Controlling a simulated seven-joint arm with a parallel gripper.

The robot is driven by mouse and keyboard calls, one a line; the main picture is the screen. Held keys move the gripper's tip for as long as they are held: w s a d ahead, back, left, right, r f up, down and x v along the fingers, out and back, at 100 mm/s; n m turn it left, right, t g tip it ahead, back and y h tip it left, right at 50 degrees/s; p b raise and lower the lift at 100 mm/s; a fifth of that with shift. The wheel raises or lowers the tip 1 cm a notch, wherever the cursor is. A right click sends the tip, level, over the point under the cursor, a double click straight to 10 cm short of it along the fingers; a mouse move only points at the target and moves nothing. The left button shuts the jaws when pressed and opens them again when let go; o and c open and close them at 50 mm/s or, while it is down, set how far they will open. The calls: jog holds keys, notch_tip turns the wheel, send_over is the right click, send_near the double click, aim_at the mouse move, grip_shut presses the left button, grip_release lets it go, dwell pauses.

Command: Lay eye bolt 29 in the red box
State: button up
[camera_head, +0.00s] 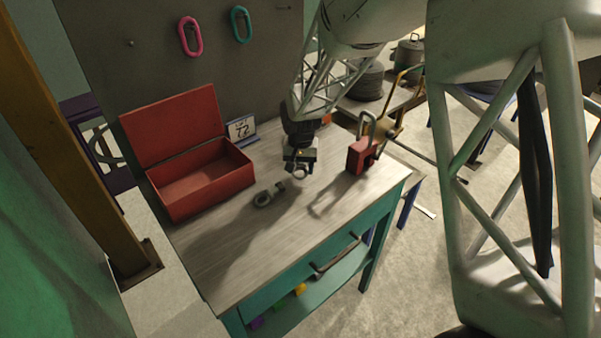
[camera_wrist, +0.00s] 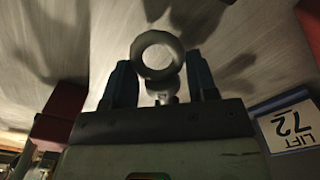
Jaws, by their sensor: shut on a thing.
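My gripper (camera_head: 300,168) is shut on a grey eye bolt (camera_wrist: 157,35), held above the workbench. In the wrist view the bolt's ring points away from the gripper, with its shank between the two fingers (camera_wrist: 160,85). In the head view the held eye bolt (camera_head: 299,174) shows just under the gripper. No number is readable on either one. The red box (camera_head: 207,192) stands open to the left, lid raised at the back, and its visible inside looks empty.
A red padlock-shaped thing (camera_head: 359,157) stands right of the gripper. The bench front (camera_head: 240,262) is clear.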

jog(key=s+d, duration=0.1)
jog(key=s, duration=0.4)
jog(key=s+d+r, duration=0.1)
jog(key=s+d, duration=0.1)
jog(key=s, duration=0.3)
jog(key=s+d, duration=0.2)
jog(key=s, duration=0.3)
jog(key=shift+d+r, duration=0.2)
jog(key=shift+r, duration=0.2)
jog(key=shift+a, duration=0.1)
jog(key=w+a+r+m+g, duration=0.1)
jog(key=w+a+r+m, duration=0.1)
jog(key=w+a, duration=0.65)
jog(key=w+a+r+m, duration=0.2)
jog(key=w+a, duration=0.5)
jog(key=w, duration=0.2)
jog(key=s+a+m, duration=0.1)
jog(key=s+a, duration=0.2)
jog(key=a, duration=0.4)
jog(key=s+a+r+m+y, duration=0.1)
jog(key=s+a+m, duration=0.1)
jog(key=s+a, duration=0.2)
jog(key=s+a+r+m, duration=0.1)
jog(key=s+a+m, duration=0.1)
jog(key=a, duration=0.8)
jog(key=shift+s+g+y, duration=0.3)
jog(key=shift+s, duration=0.45)
jog(key=shift+f, duration=2.4)
